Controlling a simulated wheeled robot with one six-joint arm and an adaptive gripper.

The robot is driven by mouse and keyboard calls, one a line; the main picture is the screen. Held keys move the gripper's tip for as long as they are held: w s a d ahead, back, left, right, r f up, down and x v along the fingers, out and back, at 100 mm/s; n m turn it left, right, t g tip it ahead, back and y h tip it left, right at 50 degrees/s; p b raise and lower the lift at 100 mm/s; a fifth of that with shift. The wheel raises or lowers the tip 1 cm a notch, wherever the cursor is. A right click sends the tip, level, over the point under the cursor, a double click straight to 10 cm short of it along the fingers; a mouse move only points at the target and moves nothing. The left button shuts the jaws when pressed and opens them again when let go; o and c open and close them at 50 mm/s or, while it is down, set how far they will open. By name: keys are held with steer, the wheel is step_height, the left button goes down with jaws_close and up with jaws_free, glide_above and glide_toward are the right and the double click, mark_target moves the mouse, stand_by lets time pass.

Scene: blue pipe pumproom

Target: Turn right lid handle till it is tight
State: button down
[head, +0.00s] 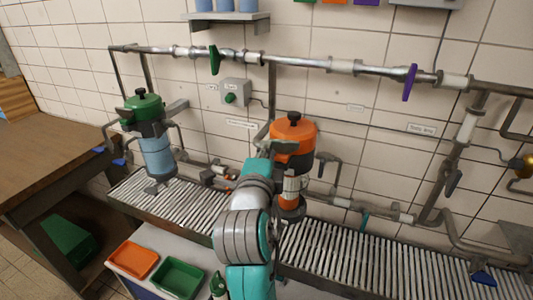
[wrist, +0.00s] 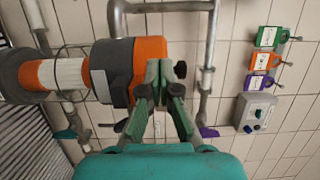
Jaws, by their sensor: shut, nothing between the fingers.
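The right vessel has an orange lid (head: 290,134) with a small black handle knob (head: 294,116) on top. In the wrist view the vessel lies sideways, with its orange lid (wrist: 150,48) just behind the fingers and the dark knob (wrist: 180,69) right of the fingertips. My gripper (head: 282,146) is in front of the lid in the head view, lower than the knob. In the wrist view its grey-green fingers (wrist: 158,72) are shut and empty, and they hide part of the lid. I cannot tell whether they touch the lid.
A left vessel with a green lid (head: 143,104) stands on the slatted bench (head: 335,250). A horizontal pipe (head: 300,62) with green and purple valve handles runs above. Pipes flank the right vessel. Orange (head: 134,259) and green (head: 178,279) trays sit in front.

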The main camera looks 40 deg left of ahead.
steer(key=shift+w+a, duration=0.2)
steer(key=shift+a, duration=0.2)
stand_by(0.6)
steer(key=shift+s, duration=0.1)
